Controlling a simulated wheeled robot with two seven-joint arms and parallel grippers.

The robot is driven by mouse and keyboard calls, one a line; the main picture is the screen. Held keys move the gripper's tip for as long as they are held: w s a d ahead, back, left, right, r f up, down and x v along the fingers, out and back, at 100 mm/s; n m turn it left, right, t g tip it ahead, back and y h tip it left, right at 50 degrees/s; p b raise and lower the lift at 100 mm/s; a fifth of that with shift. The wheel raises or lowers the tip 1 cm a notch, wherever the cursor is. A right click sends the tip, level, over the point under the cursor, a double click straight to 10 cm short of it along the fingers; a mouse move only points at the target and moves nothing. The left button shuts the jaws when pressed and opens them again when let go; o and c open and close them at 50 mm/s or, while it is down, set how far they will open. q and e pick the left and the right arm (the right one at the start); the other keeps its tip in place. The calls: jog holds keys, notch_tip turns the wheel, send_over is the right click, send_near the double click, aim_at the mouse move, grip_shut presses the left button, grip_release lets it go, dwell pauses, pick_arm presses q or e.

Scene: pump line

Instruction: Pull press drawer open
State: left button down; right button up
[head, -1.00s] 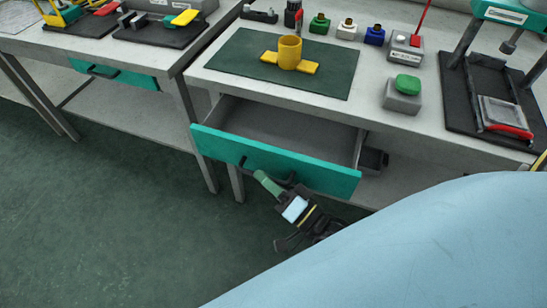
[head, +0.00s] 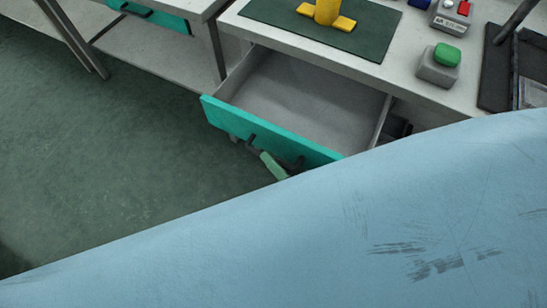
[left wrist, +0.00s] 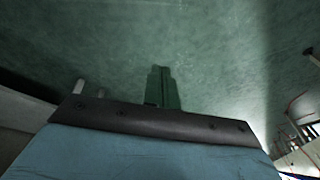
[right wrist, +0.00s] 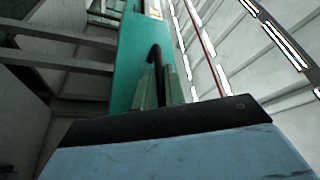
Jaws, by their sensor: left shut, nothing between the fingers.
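The press drawer (head: 310,92) stands pulled out from under the workbench, its grey inside empty where it shows. Its teal front (head: 225,116) has a dark bar handle (head: 252,142). My right gripper (head: 271,165) is at the handle, with a green finger showing and the rest hidden behind my blue arm. In the right wrist view the fingers (right wrist: 159,88) are closed around the dark handle on the teal front. My left gripper (left wrist: 161,88) is shut and empty above the green floor, away from the drawer.
On the workbench lie a dark green mat (head: 290,25) with a yellow part (head: 327,12), a grey box with a green button (head: 447,55), and a dark press base at right. Another bench with a teal drawer (head: 150,16) stands at left. The floor left of the drawer is clear.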

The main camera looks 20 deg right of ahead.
jog(key=o, duration=0.4)
